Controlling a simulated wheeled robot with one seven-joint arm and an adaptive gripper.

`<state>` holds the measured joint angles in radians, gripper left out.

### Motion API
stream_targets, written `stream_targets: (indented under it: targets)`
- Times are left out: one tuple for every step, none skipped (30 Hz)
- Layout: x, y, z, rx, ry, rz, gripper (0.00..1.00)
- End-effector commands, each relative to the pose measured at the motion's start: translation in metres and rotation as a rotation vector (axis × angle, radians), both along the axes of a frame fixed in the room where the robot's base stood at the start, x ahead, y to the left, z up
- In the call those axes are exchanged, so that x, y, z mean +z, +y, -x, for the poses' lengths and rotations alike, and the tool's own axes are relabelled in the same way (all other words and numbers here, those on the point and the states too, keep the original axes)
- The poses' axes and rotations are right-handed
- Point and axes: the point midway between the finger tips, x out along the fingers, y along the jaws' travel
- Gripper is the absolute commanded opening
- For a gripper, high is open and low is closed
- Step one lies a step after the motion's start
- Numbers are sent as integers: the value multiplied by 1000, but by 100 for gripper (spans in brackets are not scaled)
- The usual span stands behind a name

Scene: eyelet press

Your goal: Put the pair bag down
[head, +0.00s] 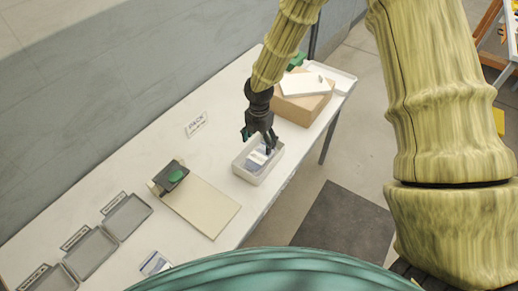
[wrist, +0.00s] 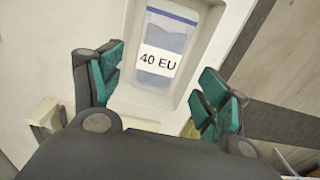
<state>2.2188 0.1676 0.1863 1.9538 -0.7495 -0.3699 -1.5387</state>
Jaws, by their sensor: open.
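The pair bag (wrist: 165,45) is a clear bag with a blue strip and a "40 EU" label. It lies inside a white tray (wrist: 130,101) in the wrist view. In the head view the bag (head: 258,158) shows in part within the same tray (head: 243,174), below my gripper (head: 259,147). My gripper also shows in the wrist view (wrist: 163,92). Its teal-padded fingers are spread wide at the near end of the tray, with the bag apart from them and nothing between them.
A cardboard box (head: 300,107) with a white item on top stands behind the tray. A beige board (head: 206,209) with a dark green-topped device lies to the left. Grey trays (head: 127,216) line the table's left end. Another small bag (head: 155,263) lies near the front edge.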

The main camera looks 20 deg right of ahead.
Motion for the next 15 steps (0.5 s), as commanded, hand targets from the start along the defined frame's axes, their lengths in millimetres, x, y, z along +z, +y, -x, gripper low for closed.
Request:
stream_targets:
  targets:
    - [6, 0, 0, 0, -1, 0, 76]
    - [10, 0, 0, 0, -1, 0, 76]
    - [15, 0, 0, -1, -2, -1, 76]
    - [19, -1, 0, -1, -2, -1, 76]
    - [23, -1, 0, -1, -1, -1, 76]
    - [28, 0, 0, -1, -2, -1, 76]
    - [32, 0, 0, -1, -2, -1, 76]
    - [36, 0, 0, 0, -2, -1, 76]
    - [40, 0, 0, 0, -1, -1, 76]
    - [43, 0, 0, -1, -1, -1, 76]
    - [46, 0, 0, -1, -1, -1, 76]
    - [50, 0, 0, -1, -1, -1, 76]
    - [52, 0, 0, -1, -1, -1, 76]
    - [54, -1, 0, -1, 0, 0, 76]
    - [56, 0, 0, -1, 0, 0, 76]
